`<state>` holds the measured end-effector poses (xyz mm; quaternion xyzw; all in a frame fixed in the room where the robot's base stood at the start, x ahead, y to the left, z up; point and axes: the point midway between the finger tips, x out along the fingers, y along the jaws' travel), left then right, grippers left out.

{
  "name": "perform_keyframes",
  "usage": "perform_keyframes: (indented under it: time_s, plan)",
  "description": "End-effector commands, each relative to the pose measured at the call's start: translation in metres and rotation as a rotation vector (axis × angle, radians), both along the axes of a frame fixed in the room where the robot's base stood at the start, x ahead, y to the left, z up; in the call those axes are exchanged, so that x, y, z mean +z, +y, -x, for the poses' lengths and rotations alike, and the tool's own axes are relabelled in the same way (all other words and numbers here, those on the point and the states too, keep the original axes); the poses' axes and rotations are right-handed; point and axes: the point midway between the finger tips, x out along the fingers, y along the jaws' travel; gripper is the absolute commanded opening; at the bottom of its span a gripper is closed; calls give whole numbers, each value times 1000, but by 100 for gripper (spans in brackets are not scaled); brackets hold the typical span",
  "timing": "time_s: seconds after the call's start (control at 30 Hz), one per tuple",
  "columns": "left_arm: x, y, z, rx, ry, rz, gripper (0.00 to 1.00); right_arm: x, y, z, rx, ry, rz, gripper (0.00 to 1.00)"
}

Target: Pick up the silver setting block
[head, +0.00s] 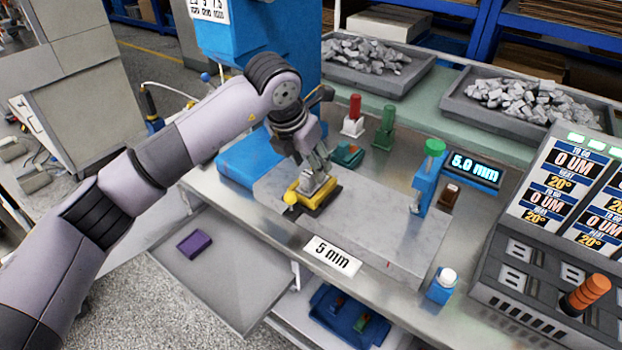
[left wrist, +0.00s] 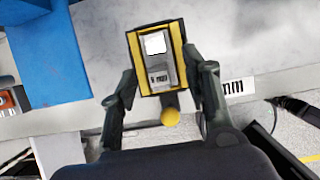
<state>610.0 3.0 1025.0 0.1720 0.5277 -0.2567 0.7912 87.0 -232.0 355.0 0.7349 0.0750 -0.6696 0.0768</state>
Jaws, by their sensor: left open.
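The silver setting block (head: 316,181) sits in a yellow-sided holder with a yellow ball knob (head: 290,197), on the grey stone plate (head: 370,228). In the left wrist view the silver block (left wrist: 158,62) lies between two yellow sides, with the yellow knob (left wrist: 170,117) nearest me. My left gripper (head: 312,163) points down just above the block. In the wrist view its open fingers (left wrist: 161,78) stand on either side of the holder; I cannot tell whether they touch it. My right gripper is not in view.
A blue post with a green knob (head: 434,147) stands on the plate beside a 5.0 mm display (head: 475,169). Red (head: 354,115) and green (head: 385,127) handled pieces stand behind. A blue machine (head: 258,45) rises at the back left. The plate's right half is mostly clear.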

Motion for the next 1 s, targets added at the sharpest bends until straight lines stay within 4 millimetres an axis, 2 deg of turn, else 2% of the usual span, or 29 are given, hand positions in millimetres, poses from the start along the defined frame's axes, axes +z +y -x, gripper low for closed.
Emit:
perform_keyframes:
  time_s: [0.1,0.23,0.53,1.0]
  plan:
    - [-17,0,-5,1,7,-1,43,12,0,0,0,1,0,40]
    - [-33,-3,-11,1,5,1,43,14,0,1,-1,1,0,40]
    - [-40,-5,-13,1,2,0,43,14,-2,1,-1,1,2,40]
    - [-39,-4,-13,2,2,-1,13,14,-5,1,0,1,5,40]
